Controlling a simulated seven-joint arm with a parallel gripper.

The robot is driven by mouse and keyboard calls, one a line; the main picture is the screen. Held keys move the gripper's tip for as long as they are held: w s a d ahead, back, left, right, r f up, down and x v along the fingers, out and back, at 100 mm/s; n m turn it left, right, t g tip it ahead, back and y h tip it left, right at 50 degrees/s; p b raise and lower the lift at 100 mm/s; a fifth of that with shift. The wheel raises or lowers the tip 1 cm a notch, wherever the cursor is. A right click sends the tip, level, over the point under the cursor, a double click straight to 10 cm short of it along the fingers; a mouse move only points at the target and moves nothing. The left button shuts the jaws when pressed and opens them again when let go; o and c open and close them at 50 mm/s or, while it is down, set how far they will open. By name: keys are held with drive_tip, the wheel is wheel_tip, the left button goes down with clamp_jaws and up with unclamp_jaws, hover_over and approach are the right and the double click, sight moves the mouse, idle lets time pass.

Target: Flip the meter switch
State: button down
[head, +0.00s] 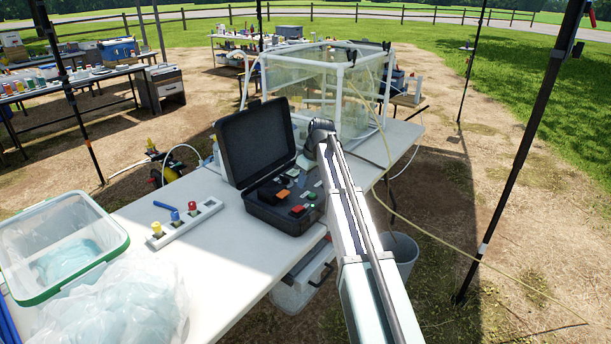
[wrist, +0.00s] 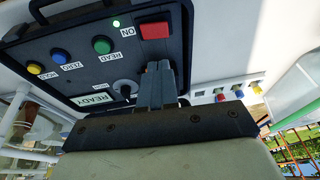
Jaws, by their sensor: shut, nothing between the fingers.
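The meter is a black case (head: 278,212) with its lid open, standing on the white table. In the wrist view its dark panel (wrist: 75,85) carries a red switch (wrist: 155,30) with an ON label beside it. A small green light (wrist: 116,23) glows near the switch, and a display reads READY (wrist: 92,99). My gripper (wrist: 157,66) is shut and empty, its fingertips just below the red switch in the picture. I cannot tell whether they touch it. In the head view my gripper is hidden behind my arm.
The panel also has a green READ button (wrist: 102,45), a blue ZERO button (wrist: 61,57), a yellow button (wrist: 34,67) and a knob (wrist: 125,88). A white rack (head: 186,224) with coloured-capped vials, a plastic tub (head: 62,250) and a clear-walled enclosure (head: 315,85) stand around the case.

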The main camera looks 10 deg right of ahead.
sight(296, 209)
drive_tip(key=x, duration=0.6)
drive_tip(key=s+x, duration=0.1)
drive_tip(key=x, duration=0.1)
drive_tip(key=shift+f, duration=0.5)
drive_tip(key=shift+s+a+f+t, duration=0.2)
drive_tip(key=shift+s+f+t, duration=0.1)
drive_tip(key=shift+s+f, duration=0.1)
drive_tip(key=shift+w+h, duration=0.15)
drive_tip(key=shift+h, duration=0.25)
drive_tip(key=shift+w+d, duration=0.1)
drive_tip(key=shift+w, duration=0.05)
